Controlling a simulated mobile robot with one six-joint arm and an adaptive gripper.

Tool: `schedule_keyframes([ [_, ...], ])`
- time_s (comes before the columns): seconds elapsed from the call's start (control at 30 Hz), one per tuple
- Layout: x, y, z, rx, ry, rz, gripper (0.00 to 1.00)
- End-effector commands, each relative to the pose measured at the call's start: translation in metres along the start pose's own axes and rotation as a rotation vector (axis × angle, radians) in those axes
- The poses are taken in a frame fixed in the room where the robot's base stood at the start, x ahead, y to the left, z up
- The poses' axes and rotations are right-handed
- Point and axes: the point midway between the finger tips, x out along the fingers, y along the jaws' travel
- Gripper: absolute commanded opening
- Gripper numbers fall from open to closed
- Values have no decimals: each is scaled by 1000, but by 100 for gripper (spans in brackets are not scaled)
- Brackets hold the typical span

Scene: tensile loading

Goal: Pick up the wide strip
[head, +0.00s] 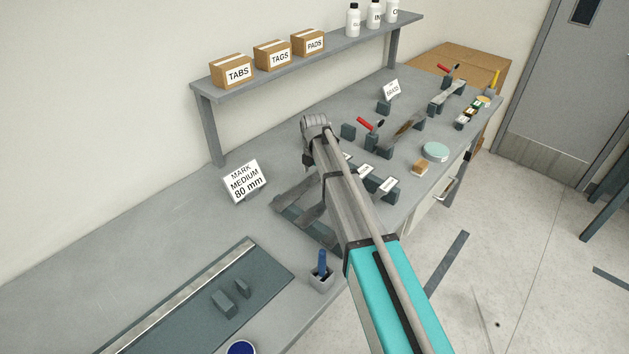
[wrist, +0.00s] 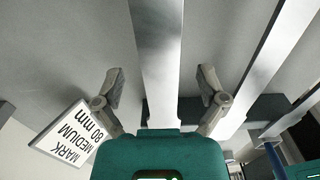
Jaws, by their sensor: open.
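In the wrist view my gripper (wrist: 162,76) is open, with one finger on each side of a long pale metal strip (wrist: 160,40). This strip looks the widest of those in view. Gaps show between it and both fingers, and its near end is hidden behind my gripper's body. A narrower strip (wrist: 262,62) lies to its right, over a dark support (wrist: 185,108). In the head view grey strips (head: 312,214) lie on a dark rack (head: 326,236), partly covered by my arm. I cannot make out my fingers there.
A sign reading MARK MEDIUM 80 mm (head: 245,181) stands left of the rack. A blue-handled tool in a small holder (head: 321,278) stands in front. A dark mat with a ruler (head: 258,268) lies at the near left. Labelled blocks (head: 385,190) and red-handled fixtures (head: 368,130) stand to the right.

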Motion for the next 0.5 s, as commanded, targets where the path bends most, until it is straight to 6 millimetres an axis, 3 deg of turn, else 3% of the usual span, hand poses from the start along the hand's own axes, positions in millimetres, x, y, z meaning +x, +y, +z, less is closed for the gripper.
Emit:
schedule_keyframes([
  [0.4, 0, 0, 0, 0, 0, 0, 91],
  [0.43, 0, 0, 0, 0, 0, 0, 90],
  [0.5, 0, 0, 0, 0, 0, 0, 77],
])
